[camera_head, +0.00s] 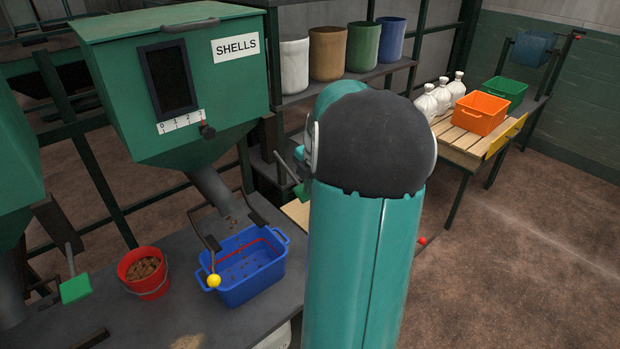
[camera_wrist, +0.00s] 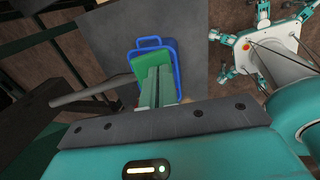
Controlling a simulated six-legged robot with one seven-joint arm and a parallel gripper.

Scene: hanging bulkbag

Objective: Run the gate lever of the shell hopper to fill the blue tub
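The green shell hopper (camera_head: 185,85) carries a SHELLS sign and a dark window. Brown shells fall from its grey spout (camera_head: 212,186). The gate lever (camera_head: 213,281) hangs below the spout, its yellow knob beside the tub's left side. The blue tub (camera_head: 262,283) stands under the spout with a few shells scattered on its bottom and a red line inside; it also shows in the wrist view (camera_wrist: 174,67). My gripper (camera_wrist: 153,66) shows green fingers over the tub in the wrist view, apart from the yellow knob. My arm hides most of it in the head view, so its opening is unclear.
A red bucket of shells (camera_head: 146,274) and a green-bladed tool (camera_head: 76,289) are left of the tub on the grey bench (camera_head: 215,322). Coloured bins stand on a rear shelf. A wooden table with an orange crate (camera_head: 480,113) is at right. Open floor lies at right.

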